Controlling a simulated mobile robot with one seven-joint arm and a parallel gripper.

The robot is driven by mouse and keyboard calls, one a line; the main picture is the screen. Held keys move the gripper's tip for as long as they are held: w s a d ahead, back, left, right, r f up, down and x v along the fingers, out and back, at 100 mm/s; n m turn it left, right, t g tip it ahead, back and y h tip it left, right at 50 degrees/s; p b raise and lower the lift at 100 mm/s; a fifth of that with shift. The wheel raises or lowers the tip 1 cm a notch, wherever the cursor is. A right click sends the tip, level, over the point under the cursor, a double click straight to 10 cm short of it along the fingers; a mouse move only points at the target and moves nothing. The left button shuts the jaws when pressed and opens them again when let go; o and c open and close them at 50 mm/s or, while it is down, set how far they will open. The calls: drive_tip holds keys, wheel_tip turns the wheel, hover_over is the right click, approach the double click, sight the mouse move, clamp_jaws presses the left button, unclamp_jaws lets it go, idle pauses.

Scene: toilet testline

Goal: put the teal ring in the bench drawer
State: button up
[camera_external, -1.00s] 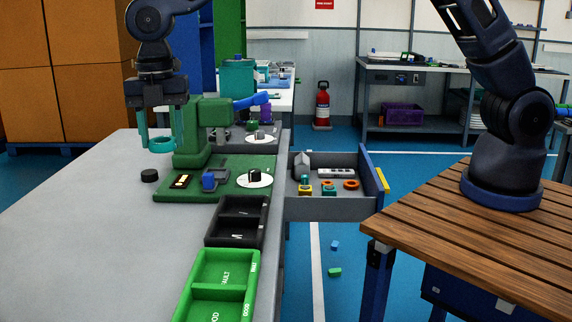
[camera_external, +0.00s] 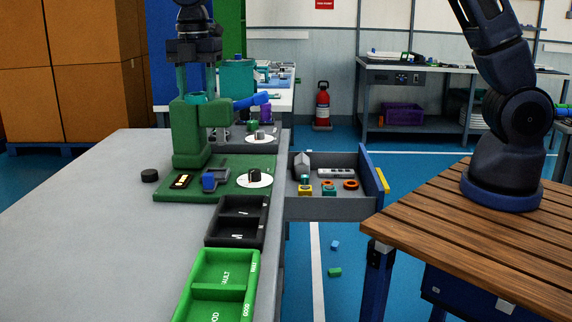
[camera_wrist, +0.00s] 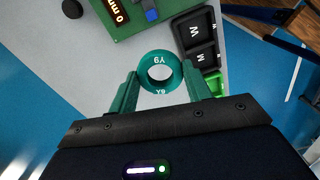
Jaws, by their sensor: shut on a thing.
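The teal ring (camera_wrist: 145,73) is held between the two teal fingers of my gripper (camera_wrist: 161,84) in the wrist view, with its hole facing the camera. In the external view my gripper (camera_external: 196,90) is above and behind the green press stand, which hides part of the fingers and most of the ring (camera_external: 197,97). The bench drawer (camera_external: 328,209) is pulled open from the right side of the bench. My gripper is to the left of the drawer and higher than it.
Inside the drawer lie a grey block (camera_external: 302,162), a white strip (camera_external: 335,173), an orange ring (camera_external: 351,184) and small yellow and teal parts. The green press stand (camera_external: 190,140), black tray (camera_external: 237,222) and green bin (camera_external: 217,285) line the bench.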

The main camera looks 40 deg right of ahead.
drive_tip(key=w+d+m, duration=0.2)
drive_tip(key=d+m, duration=0.3)
drive_tip(key=d, duration=1)
drive_tip(key=w+d+m, duration=0.3)
drive_tip(key=d+m, duration=0.1)
drive_tip(key=d, duration=1)
drive_tip(key=s+d+m, duration=0.5)
drive_tip(key=d, duration=0.7)
drive_tip(key=s+d+m, duration=0.4)
drive_tip(key=s+d, duration=0.1)
drive_tip(key=d, duration=0.7)
wheel_tip(320, 180, down, 40)
drive_tip(key=shift+a+f, duration=0.1)
drive_tip(key=shift+f, duration=0.1)
drive_tip(key=o, duration=1)
drive_tip(key=shift+c, duration=0.2)
